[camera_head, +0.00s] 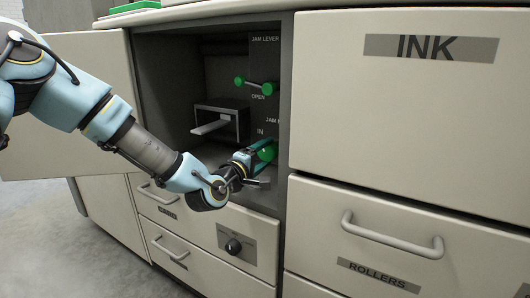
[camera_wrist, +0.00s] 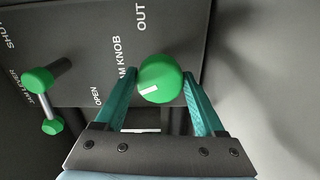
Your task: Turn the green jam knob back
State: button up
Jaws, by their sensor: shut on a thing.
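The green jam knob (camera_wrist: 160,79) is round with a white mark on its face. It sits on a dark panel inside the open cabinet, beside the lettering "JAM KNOB" and "OUT". It also shows in the head view (camera_head: 267,152), partly hidden by my gripper. My gripper (camera_wrist: 161,84) has a teal finger on each side of the knob and is shut on it. In the head view my gripper (camera_head: 262,149) reaches into the lower part of the compartment from the left.
The jam lever (camera_head: 255,85) with green ends is above the knob, near "OPEN". A grey box with a flat tongue (camera_head: 218,122) stands left of it. The cabinet door (camera_head: 75,100) hangs open at left. Drawers with handles (camera_head: 395,236) surround the compartment.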

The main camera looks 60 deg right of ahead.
jog(key=n, duration=0.3)
jog(key=shift+n+p, duration=0.3)
jog(key=shift+n, duration=1.8)
jog(key=shift+r, duration=0.1)
jog(key=o, duration=1.3)
jog(key=shift+o, duration=0.2)
jog(key=shift+a, duration=0.1)
jog(key=a+p, duration=0.1)
jog(key=a, duration=0.9)
jog(key=shift+a, duration=0.3)
